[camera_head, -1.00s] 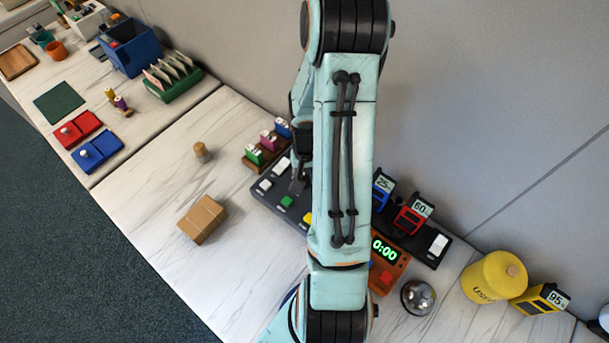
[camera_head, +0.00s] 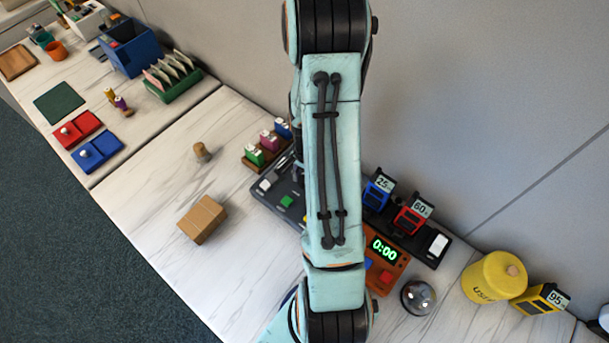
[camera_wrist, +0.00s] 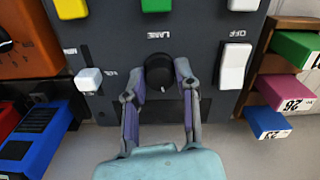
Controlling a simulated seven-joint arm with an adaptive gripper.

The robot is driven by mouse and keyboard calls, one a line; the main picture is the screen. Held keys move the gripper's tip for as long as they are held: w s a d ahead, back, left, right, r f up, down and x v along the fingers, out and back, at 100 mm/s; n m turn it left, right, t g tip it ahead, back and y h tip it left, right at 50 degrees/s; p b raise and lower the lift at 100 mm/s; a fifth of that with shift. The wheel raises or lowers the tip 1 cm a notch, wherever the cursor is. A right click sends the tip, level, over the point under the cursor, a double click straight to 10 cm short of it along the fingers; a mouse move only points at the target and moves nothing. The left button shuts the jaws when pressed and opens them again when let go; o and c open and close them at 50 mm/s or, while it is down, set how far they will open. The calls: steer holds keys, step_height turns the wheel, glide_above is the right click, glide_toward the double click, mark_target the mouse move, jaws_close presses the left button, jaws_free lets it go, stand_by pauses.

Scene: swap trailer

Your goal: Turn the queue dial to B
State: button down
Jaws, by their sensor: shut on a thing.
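In the wrist view, a round black dial (camera_wrist: 158,68) sits on a dark grey panel (camera_wrist: 118,40), below a small printed label that seems to read LANE. A small white mark shows near the dial's lower edge. The side letters are too small to read surely. My gripper (camera_wrist: 160,78) is shut on the dial, with one finger on its left side and one on its right. In the head view, the panel (camera_head: 270,200) shows left of my arm, which hides the dial and most of the gripper.
White switches flank the dial, left (camera_wrist: 88,79) and right (camera_wrist: 234,66). Green (camera_wrist: 156,5) and yellow (camera_wrist: 71,8) buttons lie along the panel. An orange timer (camera_head: 388,270) and a bell (camera_head: 418,297) stand to the right. A cardboard box (camera_head: 203,219) lies left, with clear table around it.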

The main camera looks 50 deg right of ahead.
steer(key=shift+m, duration=1.2)
steer(key=c, duration=0.8)
jaws_free()
step_height(320, 180, up, 12)
